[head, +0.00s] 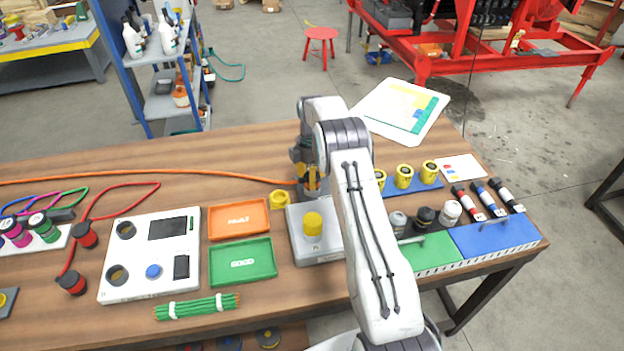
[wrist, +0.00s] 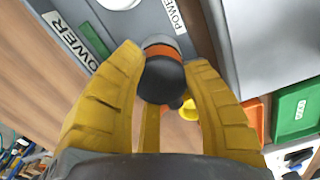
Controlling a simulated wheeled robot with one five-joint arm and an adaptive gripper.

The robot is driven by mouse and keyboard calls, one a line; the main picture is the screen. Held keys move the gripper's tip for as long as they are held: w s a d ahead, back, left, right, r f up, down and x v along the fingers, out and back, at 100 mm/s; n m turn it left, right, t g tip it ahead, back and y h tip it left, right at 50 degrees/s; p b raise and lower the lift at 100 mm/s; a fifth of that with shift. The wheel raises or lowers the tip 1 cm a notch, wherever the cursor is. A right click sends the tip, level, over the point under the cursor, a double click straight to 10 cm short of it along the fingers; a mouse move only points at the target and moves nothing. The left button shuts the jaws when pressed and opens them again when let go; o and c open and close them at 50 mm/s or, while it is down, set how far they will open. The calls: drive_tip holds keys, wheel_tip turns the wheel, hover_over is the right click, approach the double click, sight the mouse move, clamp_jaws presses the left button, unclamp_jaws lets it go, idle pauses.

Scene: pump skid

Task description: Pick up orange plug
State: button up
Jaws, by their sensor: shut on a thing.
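The orange plug (wrist: 163,78) shows in the wrist view as a dark rounded body with an orange band and a grey collar at its far end. My gripper (wrist: 164,62) has its yellow fingers on both sides of the plug, closed on it. A grey panel with POWER labels (wrist: 66,36) lies beyond; I cannot tell whether the plug touches it. In the head view my gripper (head: 312,183) is low over the back of the table, partly hidden by my arm. An orange cable (head: 190,176) runs from the left up to it. The plug itself is mostly hidden there.
A grey box with a yellow knob (head: 312,224) and a yellow ring (head: 280,199) stand close in front. An orange FAULT tray (head: 238,219), a green GOOD tray (head: 243,260) and a white panel (head: 125,283) lie left. Yellow connectors (head: 404,176) stand right of my arm.

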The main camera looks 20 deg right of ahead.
drive_tip(key=shift+r, duration=0.65)
wheel_tip(320, 180, up, 2)
drive_tip(key=shift+r+b, duration=0.25)
drive_tip(key=shift+b, duration=0.2)
drive_tip(key=s+d+r+b, duration=0.2)
drive_tip(key=s+d+r, duration=0.5)
drive_tip(key=s+d, duration=0.1)
drive_tip(key=shift+s+b, duration=0.2)
drive_tip(key=shift+b, duration=0.1)
drive_tip(key=shift+d, duration=0.1)
